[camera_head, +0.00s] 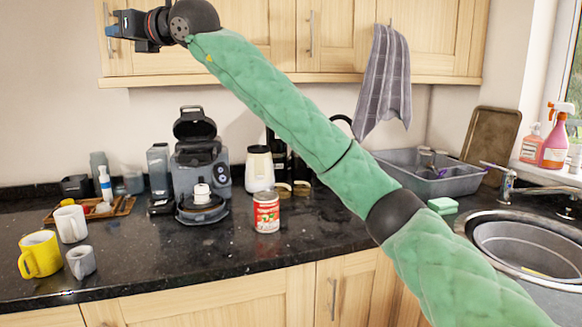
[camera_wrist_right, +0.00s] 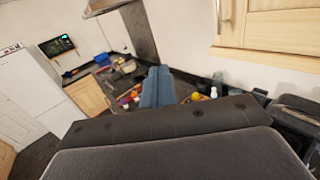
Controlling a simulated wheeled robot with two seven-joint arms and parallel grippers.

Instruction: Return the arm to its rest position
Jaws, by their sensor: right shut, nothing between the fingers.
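My right arm, in a padded green sleeve, crosses the head view from the lower right to the upper left. My right gripper (camera_head: 111,30) is raised in front of the upper cabinets (camera_head: 340,35), high above the counter, and points left. In the right wrist view its blue fingers (camera_wrist_right: 158,88) lie together, shut and empty. My left gripper is in neither view.
The black counter (camera_head: 150,262) holds mugs (camera_head: 41,254), a coffee machine (camera_head: 197,150), a tin can (camera_head: 266,212) and a grey basin (camera_head: 440,178). A towel (camera_head: 384,80) hangs right of the arm. The sink (camera_head: 530,245) is at right.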

